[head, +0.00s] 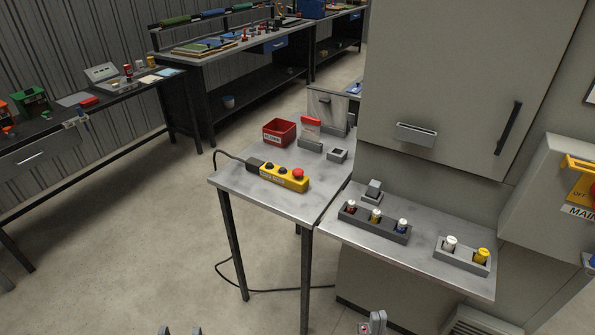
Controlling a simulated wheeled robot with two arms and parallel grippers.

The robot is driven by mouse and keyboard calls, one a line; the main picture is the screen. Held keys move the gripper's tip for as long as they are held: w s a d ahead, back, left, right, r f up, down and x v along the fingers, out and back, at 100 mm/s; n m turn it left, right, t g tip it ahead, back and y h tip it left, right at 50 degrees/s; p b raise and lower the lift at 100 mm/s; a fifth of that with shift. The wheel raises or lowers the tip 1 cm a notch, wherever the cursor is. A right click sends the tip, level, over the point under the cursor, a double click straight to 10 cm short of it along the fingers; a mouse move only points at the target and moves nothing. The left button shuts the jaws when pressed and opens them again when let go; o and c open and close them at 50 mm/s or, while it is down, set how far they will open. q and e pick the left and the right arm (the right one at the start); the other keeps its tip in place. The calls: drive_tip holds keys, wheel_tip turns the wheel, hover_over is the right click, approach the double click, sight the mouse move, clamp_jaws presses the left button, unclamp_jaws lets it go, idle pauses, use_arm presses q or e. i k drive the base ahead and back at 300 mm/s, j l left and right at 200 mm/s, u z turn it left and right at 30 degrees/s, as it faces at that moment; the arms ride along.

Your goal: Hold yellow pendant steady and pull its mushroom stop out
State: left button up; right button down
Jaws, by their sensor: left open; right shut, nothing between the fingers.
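The yellow pendant (284,176) lies on the small metal table (235,185), with two dark buttons and a red mushroom stop (298,174) at its right end. A black cable leaves its left end and loops over the table's edge to the floor. I cannot tell whether the stop is pressed in or out. My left gripper (181,331) shows only its two fingertips at the bottom edge, apart and empty. My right gripper (372,325) is at the bottom edge, shut and empty. Both are well short of the pendant and touch nothing.
A red bin (279,132), a red-topped holder (310,128) and a small grey block (337,155) stand behind the pendant. A shelf (335,225) at right carries racks of coloured capped cylinders (374,222). A tall grey cabinet (460,80) rises behind it. The pendant's front side is clear.

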sight(298, 172)
drive_tip(key=j+z, duration=0.1)
drive_tip(key=z, duration=0.25)
drive_tip(key=i+j+z, duration=0.15)
drive_tip(key=z, duration=0.15)
drive_tip(key=i+j+z, duration=0.1)
drive_tip(key=i+j, duration=0.25)
drive_tip(key=j, duration=0.25)
drive_tip(key=i+j+z, duration=0.15)
drive_tip(key=i+j, duration=0.2)
drive_tip(key=j, duration=0.3)
drive_tip(key=i+j+z, duration=0.15)
drive_tip(key=j, duration=0.15)
drive_tip(key=i+j, duration=0.15)
drive_tip(key=j, duration=0.2)
drive_tip(key=i+j+z, duration=0.15)
drive_tip(key=j, duration=0.2)
